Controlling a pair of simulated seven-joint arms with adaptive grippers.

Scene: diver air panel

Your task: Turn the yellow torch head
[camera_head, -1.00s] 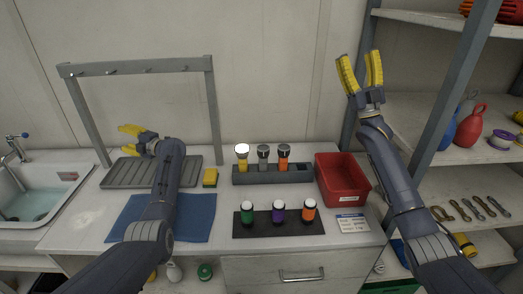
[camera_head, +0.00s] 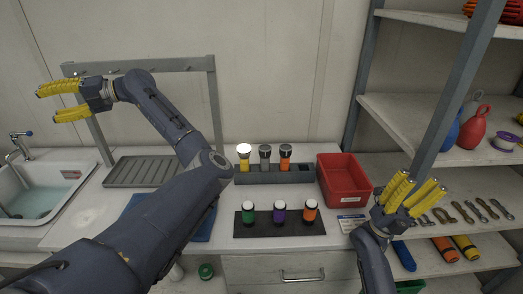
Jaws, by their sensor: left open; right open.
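The yellow torch (camera_head: 244,158) stands upright at the left end of a dark grey rack, and its head is lit white on top. A grey torch (camera_head: 265,158) and an orange torch (camera_head: 285,157) stand to its right in the same rack. My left gripper (camera_head: 48,103) is open and empty at the upper left, raised in front of the grey frame and far from the torches. My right gripper (camera_head: 423,187) is open and empty at the right, beside the shelf and right of the red bin, apart from the torches.
A black mat (camera_head: 248,230) with green, purple and orange capped cylinders lies in front of the torch rack (camera_head: 245,176). A red bin (camera_head: 344,181) stands to its right. The sink (camera_head: 35,193) is at the left. My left arm covers much of the blue cloth.

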